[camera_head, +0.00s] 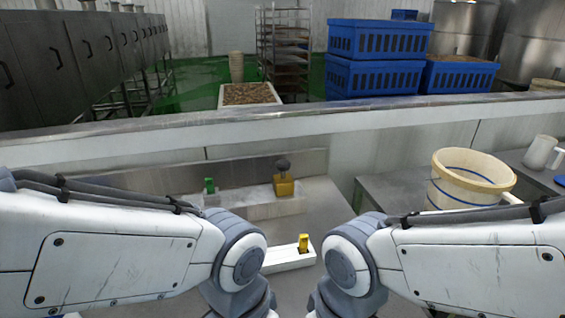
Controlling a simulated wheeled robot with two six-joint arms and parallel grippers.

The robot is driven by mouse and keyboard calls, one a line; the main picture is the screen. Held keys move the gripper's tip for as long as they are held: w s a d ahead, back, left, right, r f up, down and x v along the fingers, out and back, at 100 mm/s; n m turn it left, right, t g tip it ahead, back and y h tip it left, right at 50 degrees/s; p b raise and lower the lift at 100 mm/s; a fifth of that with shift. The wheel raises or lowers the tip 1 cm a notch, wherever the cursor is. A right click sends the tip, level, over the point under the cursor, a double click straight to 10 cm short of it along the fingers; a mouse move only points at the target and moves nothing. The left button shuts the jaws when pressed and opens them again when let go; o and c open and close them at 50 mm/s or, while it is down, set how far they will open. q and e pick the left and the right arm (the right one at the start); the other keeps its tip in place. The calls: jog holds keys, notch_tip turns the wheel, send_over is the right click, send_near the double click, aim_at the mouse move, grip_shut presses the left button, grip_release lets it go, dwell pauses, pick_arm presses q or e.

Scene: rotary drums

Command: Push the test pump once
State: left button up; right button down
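A yellow block with a dark round knob on top (284,181), which looks like the test pump, stands on a pale ledge at the back of the metal worktop. The knob stands raised above the block. Nothing touches it. My left and right arms reach in from both sides. Their grey joints sit low in the picture, nearer than the block and to either side of it. Both grippers are out of view below the frame.
A small green piece (209,186) stands left on the ledge. A white bar with a yellow piece (303,243) lies between my arms. A cream bucket (466,181) and white jug (541,152) stand right. Behind the low wall (330,124) are blue crates (374,75).

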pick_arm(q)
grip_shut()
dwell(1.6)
